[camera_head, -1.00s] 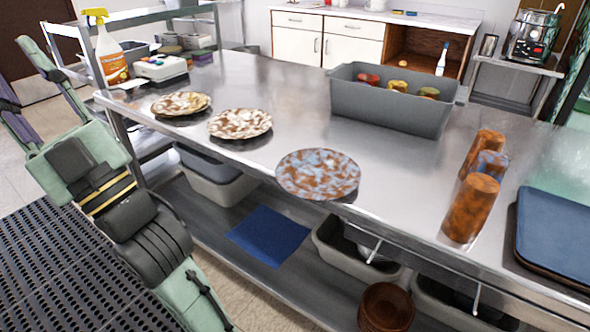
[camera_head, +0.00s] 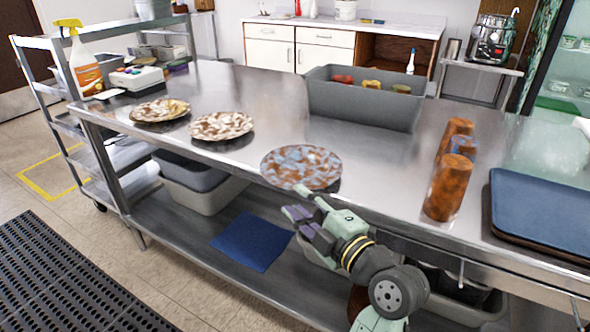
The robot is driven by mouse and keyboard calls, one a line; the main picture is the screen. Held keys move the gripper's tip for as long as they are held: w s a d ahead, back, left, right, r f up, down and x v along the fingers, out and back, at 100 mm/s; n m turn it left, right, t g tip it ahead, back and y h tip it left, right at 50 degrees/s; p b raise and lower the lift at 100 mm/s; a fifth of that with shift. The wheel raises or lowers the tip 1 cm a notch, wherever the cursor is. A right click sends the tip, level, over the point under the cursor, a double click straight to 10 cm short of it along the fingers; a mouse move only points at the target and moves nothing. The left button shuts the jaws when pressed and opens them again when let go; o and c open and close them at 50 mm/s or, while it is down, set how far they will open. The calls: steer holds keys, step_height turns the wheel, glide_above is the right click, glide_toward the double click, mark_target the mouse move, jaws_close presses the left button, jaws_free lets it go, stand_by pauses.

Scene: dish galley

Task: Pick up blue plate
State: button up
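The blue plate (camera_head: 301,166), mottled with brown stains, lies flat on the steel counter (camera_head: 250,95) close to its front edge. My gripper (camera_head: 295,200) is at the counter's front edge, just in front of the plate. Its fingers are spread apart with nothing between them. One fingertip overlaps the plate's near rim in the picture; I cannot tell whether it touches. Two white plates with brown stains, a nearer one (camera_head: 221,126) and a farther one (camera_head: 160,110), lie to the left of the blue plate.
A grey bin (camera_head: 363,105) with cups stands behind the plate. Several stained cups (camera_head: 445,188) and blue trays (camera_head: 545,215) are at right. A blue cloth (camera_head: 252,241) and grey tubs (camera_head: 205,195) are on the lower shelf. A spray bottle (camera_head: 84,68) stands at far left.

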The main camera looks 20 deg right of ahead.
mark_target(276, 181)
steer(key=p+x, duration=0.1)
steer(key=x, duration=0.3)
steer(key=shift+w+a+r, duration=0.1)
steer(key=shift+w, duration=0.1)
steer(key=p+x, duration=0.2)
steer(key=x, duration=0.2)
steer(key=shift+w+a+r+p, duration=0.1)
steer(key=shift+w+p, duration=0.05)
steer(key=shift+p, duration=0.15)
steer(key=shift+w+a, duration=0.1)
steer(key=shift+w, duration=0.3)
jaws_close()
